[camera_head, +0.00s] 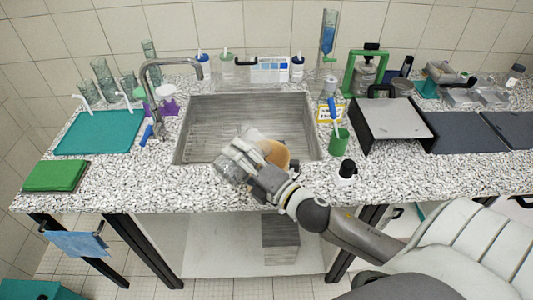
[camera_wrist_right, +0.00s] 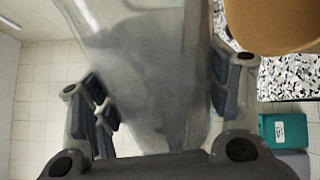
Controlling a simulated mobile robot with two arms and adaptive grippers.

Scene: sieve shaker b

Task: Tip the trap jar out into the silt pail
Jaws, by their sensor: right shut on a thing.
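My right gripper (camera_head: 243,165) is over the front part of the sink, shut on a clear, greyish jar (camera_head: 229,164). The jar looks tilted in the head view. In the right wrist view the jar (camera_wrist_right: 150,60) fills the space between the fingers (camera_wrist_right: 160,105); its mouth and any contents cannot be made out. A tan, rounded thing (camera_head: 275,153) shows just right of the gripper, and at the top right of the wrist view (camera_wrist_right: 275,20). I cannot tell whether it is the silt pail. My left gripper is out of view.
The steel sink (camera_head: 210,112) has a tap (camera_head: 180,64) at its left. A teal tray (camera_head: 100,133) is at left. A grey bin (camera_head: 281,243) stands below the counter.

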